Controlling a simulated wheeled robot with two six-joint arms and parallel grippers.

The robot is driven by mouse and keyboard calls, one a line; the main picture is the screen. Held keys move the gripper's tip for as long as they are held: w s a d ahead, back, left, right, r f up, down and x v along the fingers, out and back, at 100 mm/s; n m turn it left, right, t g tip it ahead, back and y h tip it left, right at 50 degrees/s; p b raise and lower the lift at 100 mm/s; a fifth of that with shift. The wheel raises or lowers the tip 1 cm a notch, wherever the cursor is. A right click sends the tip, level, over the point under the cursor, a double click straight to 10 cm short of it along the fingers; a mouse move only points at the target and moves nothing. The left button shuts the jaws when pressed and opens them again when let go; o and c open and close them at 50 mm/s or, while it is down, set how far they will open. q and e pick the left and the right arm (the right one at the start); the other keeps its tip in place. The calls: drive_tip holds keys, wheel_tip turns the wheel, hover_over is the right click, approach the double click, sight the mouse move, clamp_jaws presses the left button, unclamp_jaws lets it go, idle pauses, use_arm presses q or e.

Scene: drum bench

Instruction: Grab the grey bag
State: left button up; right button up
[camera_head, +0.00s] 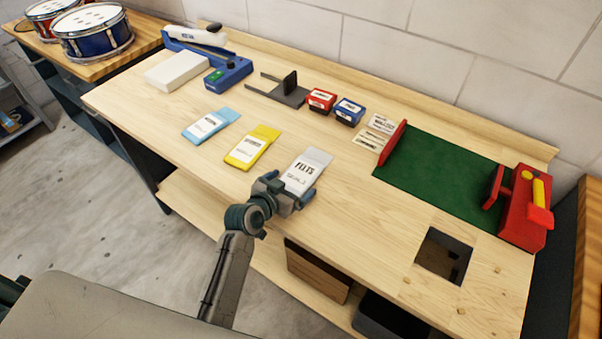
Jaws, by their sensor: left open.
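The grey bag (308,169) lies flat on the wooden bench top, with dark print on a pale label. It is the rightmost of three bags in a row. My left gripper (290,192) is open at the near end of the grey bag, with its fingers spread to either side of that end. The gripper hides the bag's near edge, and I cannot tell whether it touches the bag. My right gripper is not in view.
A yellow bag (252,147) and a blue bag (207,125) lie left of the grey one. Red (321,100) and blue boxes (349,111) stand behind. A green mat (440,175) with a red fixture (526,208) and a square hole (444,255) are at right.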

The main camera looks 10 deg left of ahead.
use_arm(q)
drive_tip(key=c, duration=1)
drive_tip(key=shift+o, duration=0.2)
drive_tip(key=shift+r, duration=0.15)
drive_tip(key=shift+r+b, duration=0.35)
drive_tip(key=shift+r, duration=0.2)
wheel_tip(320, 180, up, 2)
drive_tip(key=shift+s+r+b, duration=0.1)
drive_tip(key=shift+r+b, duration=0.05)
drive_tip(key=shift+b, duration=0.35)
drive_tip(key=s+a+r+b, duration=0.1)
drive_tip(key=s+a+b, duration=0.2)
drive_tip(key=s+a, duration=0.7)
drive_tip(key=shift+b+v, duration=0.3)
drive_tip(key=shift+v, duration=0.65)
